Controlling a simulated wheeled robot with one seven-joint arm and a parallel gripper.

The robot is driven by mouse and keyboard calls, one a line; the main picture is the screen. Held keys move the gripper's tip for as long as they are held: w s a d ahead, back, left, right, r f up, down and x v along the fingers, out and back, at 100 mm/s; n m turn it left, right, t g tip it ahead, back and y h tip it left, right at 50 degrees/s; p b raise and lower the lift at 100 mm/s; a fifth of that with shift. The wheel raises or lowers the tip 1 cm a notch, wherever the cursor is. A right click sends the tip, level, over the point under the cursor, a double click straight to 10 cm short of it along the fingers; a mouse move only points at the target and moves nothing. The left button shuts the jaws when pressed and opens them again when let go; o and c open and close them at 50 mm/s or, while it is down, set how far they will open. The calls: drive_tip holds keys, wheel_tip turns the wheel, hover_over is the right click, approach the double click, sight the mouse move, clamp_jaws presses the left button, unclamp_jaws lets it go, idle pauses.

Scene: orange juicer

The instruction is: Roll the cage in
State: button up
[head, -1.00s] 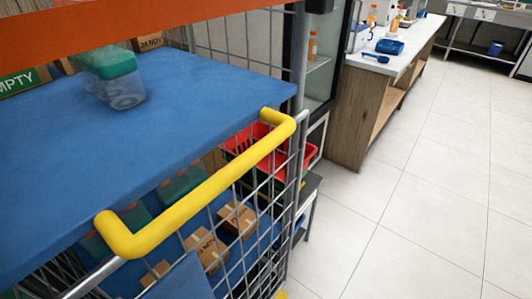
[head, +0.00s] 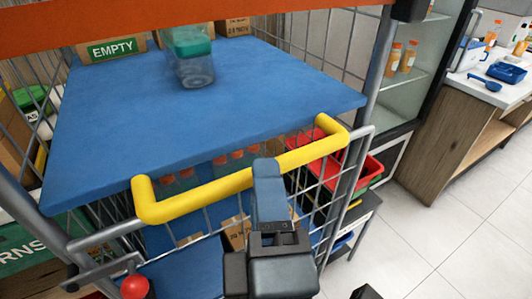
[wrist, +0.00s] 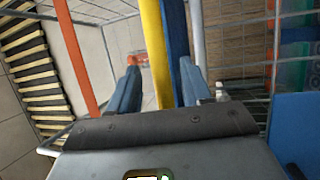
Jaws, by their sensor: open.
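The cage is a wire-mesh frame with a blue shelf (head: 130,120) and a yellow handle (head: 195,199) along its near edge. My gripper (head: 266,165) is at the handle, right of its middle. In the head view one blue finger lies over the bar; the other finger is hidden. In the wrist view my gripper (wrist: 160,68) is open, with a blue finger on each side of the yellow handle (wrist: 155,45). A gap shows on both sides of the bar, and I cannot tell whether either finger touches it.
A lidded clear container (head: 194,68) and an EMPTY-labelled box (head: 112,48) sit on the blue shelf. An orange beam (head: 200,14) crosses the top. A red basket (head: 365,170) is beside the cage. A counter (head: 455,145) stands right; tiled floor is clear before it.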

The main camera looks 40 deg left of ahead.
sight(205, 150)
drive_tip(key=shift+p+x, duration=0.35)
drive_tip(key=shift+x, duration=2.15)
drive_tip(key=shift+c, duration=0.5)
clamp_jaws()
